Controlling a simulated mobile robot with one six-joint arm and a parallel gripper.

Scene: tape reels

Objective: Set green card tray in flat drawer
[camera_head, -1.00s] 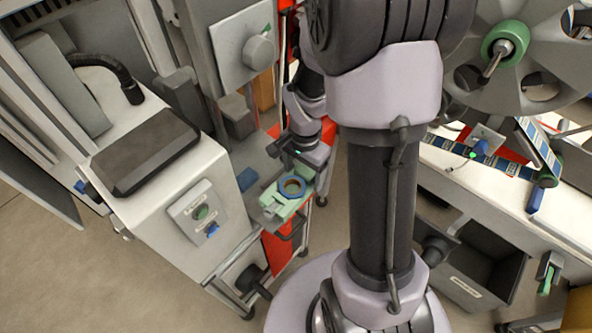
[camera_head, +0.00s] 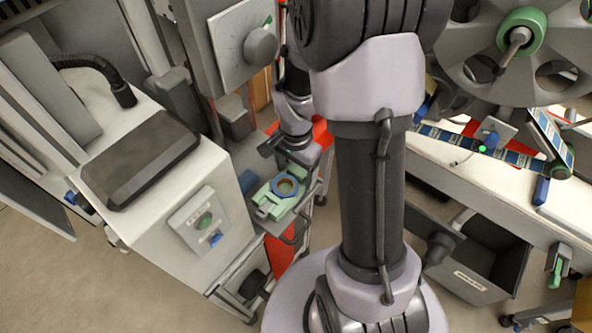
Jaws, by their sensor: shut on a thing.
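A pale green tray-like piece (camera_head: 268,206) with a dark blue ring (camera_head: 286,186) on it shows left of my arm's column. It looks like the green card tray. My gripper (camera_head: 284,170) is at its far edge, pointing down, and appears shut on it; the fingertips are too small and partly hidden to see the contact. The piece is over the front of a grey surface on a red-fronted cart (camera_head: 279,258). I cannot tell whether it touches that surface. A flat drawer cannot be clearly told apart there.
A white cabinet (camera_head: 160,235) with a button panel (camera_head: 204,220) stands close on the left. A small blue block (camera_head: 248,181) lies on the cart's grey top. A dark bin (camera_head: 475,262) and a big reel (camera_head: 520,45) are on the right. Floor is open at lower left.

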